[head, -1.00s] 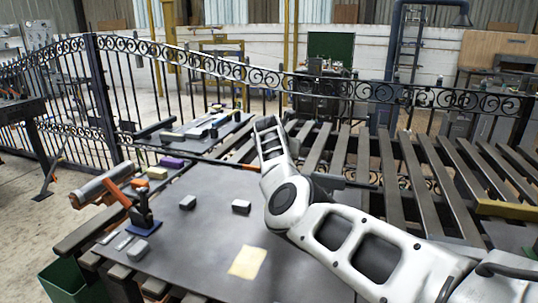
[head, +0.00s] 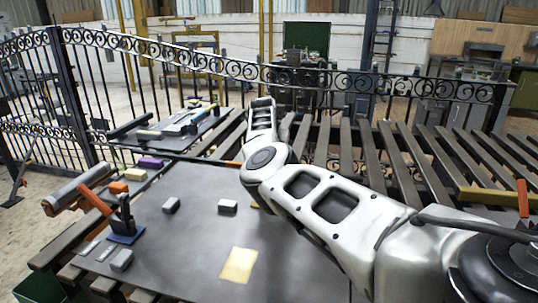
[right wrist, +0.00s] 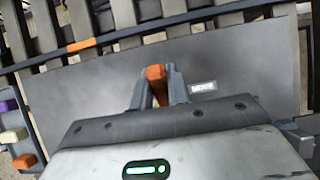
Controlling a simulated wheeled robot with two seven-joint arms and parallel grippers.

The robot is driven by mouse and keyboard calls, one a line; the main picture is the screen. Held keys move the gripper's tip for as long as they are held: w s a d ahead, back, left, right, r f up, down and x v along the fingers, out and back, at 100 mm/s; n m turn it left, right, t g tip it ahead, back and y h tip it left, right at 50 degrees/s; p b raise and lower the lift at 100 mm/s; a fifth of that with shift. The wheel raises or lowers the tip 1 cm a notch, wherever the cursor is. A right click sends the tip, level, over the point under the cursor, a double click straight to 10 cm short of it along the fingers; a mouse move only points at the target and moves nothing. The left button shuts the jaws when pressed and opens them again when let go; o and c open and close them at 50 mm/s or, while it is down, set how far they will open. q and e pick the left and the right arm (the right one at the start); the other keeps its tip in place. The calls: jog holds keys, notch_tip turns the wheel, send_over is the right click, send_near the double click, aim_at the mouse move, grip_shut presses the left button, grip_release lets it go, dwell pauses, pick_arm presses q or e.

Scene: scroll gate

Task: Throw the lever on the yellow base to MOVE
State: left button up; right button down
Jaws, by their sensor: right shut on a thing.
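My right gripper (right wrist: 156,88) is shut on an orange lever handle (right wrist: 156,73), which stands up between its two grey fingers in the right wrist view. A small white label (right wrist: 203,87) lies on the grey tabletop to the right; its text is unreadable. In the head view my right arm reaches in from the right and hides its gripper and this lever. A small yellow sliver (head: 255,205) shows at the arm's edge; I cannot tell whether it is the yellow base. My left gripper is not in view.
Another lever with an orange handle (head: 97,201) stands on a blue base (head: 126,233) at the left. Grey blocks (head: 171,205) and a yellow sheet (head: 239,265) lie on the table. An iron gate (head: 200,60) runs behind.

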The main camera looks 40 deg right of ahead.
jog(key=c, duration=1.4)
grip_release()
jog(key=shift+f, duration=0.1)
jog(key=shift+o, duration=0.2)
jog(key=b+v, duration=0.2)
jog(key=v, duration=1.4)
jog(key=shift+d, duration=0.1)
